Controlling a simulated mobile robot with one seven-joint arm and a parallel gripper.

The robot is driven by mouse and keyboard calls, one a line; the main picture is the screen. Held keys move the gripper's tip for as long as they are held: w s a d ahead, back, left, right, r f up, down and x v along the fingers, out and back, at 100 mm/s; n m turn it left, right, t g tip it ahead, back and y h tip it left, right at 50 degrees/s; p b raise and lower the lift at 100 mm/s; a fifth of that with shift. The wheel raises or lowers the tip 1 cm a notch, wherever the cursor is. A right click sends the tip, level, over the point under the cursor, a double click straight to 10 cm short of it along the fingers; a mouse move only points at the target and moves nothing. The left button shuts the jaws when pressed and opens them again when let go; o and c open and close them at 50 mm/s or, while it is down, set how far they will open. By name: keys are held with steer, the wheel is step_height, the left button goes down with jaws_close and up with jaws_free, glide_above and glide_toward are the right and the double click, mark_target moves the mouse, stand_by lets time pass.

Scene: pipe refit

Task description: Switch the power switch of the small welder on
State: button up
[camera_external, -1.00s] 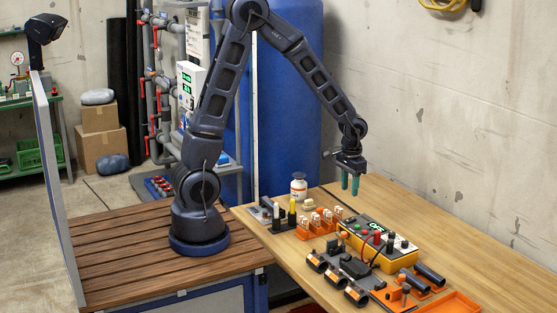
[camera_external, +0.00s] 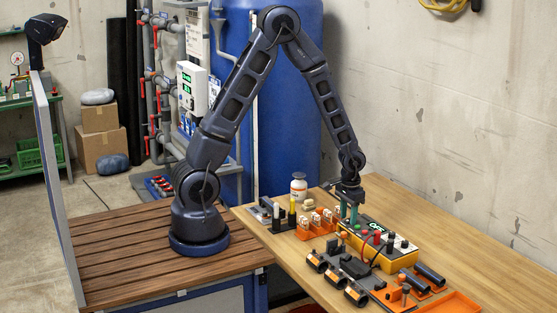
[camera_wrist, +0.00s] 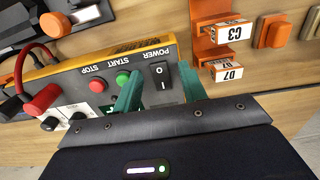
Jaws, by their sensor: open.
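The small welder (camera_external: 399,263) is a yellow box with a dark grey top panel on the wooden table. Its display (camera_external: 376,227) shows green letters that look like OFF, though small. In the wrist view the panel has a black rocker power switch (camera_wrist: 160,76) marked I and O, under the upside-down label POWER. I cannot tell which side is pressed. My gripper (camera_external: 348,216) is open with its green fingers pointing down over the panel's far left end. In the wrist view my gripper (camera_wrist: 160,70) has one finger on each side of the switch, holding nothing; contact is unclear.
The green start button (camera_wrist: 123,78) and red stop button (camera_wrist: 97,85) are beside the switch, close to one finger. Orange holders with labelled tags (camera_wrist: 221,36) stand near the other finger. Red and black plugs with cables rise from the welder.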

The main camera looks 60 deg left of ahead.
steer(key=shift+f, duration=0.15)
jaws_close()
steer(key=shift+w+g, duration=0.25)
steer(key=shift+g, duration=0.6)
steer(key=shift+w+g, duration=0.2)
steer(key=shift+g, duration=0.65)
jaws_free()
